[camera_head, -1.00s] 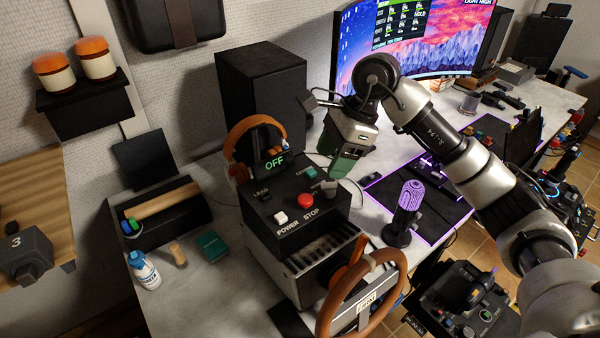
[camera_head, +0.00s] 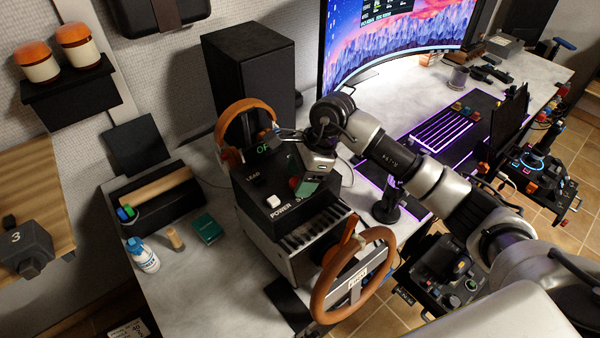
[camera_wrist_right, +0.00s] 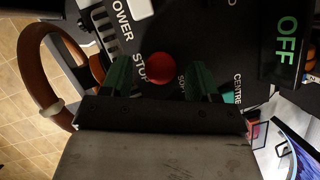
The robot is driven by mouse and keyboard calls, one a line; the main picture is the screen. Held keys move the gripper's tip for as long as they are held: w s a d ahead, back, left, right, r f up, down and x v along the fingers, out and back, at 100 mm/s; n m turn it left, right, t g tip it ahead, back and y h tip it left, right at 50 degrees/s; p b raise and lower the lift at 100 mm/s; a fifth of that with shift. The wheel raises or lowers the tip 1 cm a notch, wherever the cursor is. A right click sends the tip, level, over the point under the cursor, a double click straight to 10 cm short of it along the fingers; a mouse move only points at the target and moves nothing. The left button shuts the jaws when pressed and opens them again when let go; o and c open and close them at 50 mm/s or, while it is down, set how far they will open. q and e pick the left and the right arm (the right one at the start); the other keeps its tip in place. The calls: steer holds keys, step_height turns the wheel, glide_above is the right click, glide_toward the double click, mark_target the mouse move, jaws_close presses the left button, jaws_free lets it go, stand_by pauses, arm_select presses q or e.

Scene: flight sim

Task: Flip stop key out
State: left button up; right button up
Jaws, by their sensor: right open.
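A black control box (camera_head: 254,190) stands on the desk with a white POWER button (camera_head: 273,202) on its sloped top. A round red button (camera_wrist_right: 158,66) with the label STOP beside it shows in the right wrist view. A second, smaller label near it is partly covered by a finger. I cannot make out a separate stop key. My right gripper (camera_head: 303,186) is over the box's right part, hiding much of the panel. Its green fingers (camera_wrist_right: 160,78) are apart, on either side of the red button in the wrist view, with nothing held. My left gripper is out of view.
A display (camera_wrist_right: 287,40) on the box reads OFF. A brown steering wheel (camera_head: 322,291) stands in front of the box, and orange headphones (camera_head: 231,117) hang behind it. A black speaker (camera_head: 250,70) and curved monitor (camera_head: 400,40) stand at the back.

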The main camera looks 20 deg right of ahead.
steer(key=shift+c, duration=0.8)
jaws_close()
steer(key=shift+w+r+b, duration=0.1)
steer(key=shift+r+b, duration=0.3)
steer(key=shift+r, duration=0.6)
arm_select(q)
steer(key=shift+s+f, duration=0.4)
arm_select(e)
steer(key=shift+o, duration=0.8)
jaws_free()
steer(key=shift+d+r, duration=0.15)
steer(key=shift+r, duration=0.1)
arm_select(q)
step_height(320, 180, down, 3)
steer(key=b, duration=0.3)
arm_select(e)
steer(key=v, duration=1)
steer(key=shift+r, duration=0.1)
